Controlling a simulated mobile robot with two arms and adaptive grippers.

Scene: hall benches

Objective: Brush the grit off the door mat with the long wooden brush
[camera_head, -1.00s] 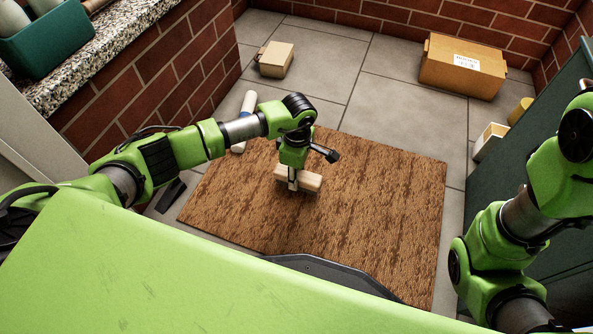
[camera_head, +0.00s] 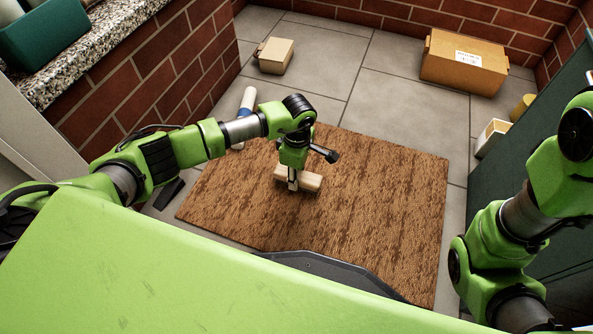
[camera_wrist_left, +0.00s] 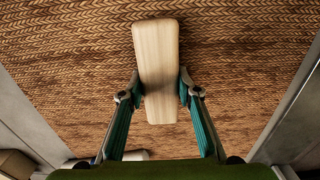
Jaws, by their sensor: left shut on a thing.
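The long wooden brush (camera_head: 309,181) is a pale wooden block over the left part of the brown woven door mat (camera_head: 385,205). My left gripper (camera_head: 293,184) reaches down from above and is shut on the brush. In the left wrist view the two fingers (camera_wrist_left: 161,88) grip the brush (camera_wrist_left: 158,50) from both sides, with the mat (camera_wrist_left: 240,60) below it. The brush's underside is hidden, so I cannot tell whether it touches the mat. I see no clear grit on the mat. My right arm is at the right edge; its gripper is out of view.
A white and blue roller-like object (camera_head: 246,104) lies by the mat's far left corner. A small tan box (camera_head: 275,57) and a labelled cardboard box (camera_head: 463,66) stand on the tiles behind. A small open box (camera_head: 491,137) stands at right. A brick wall bounds the left.

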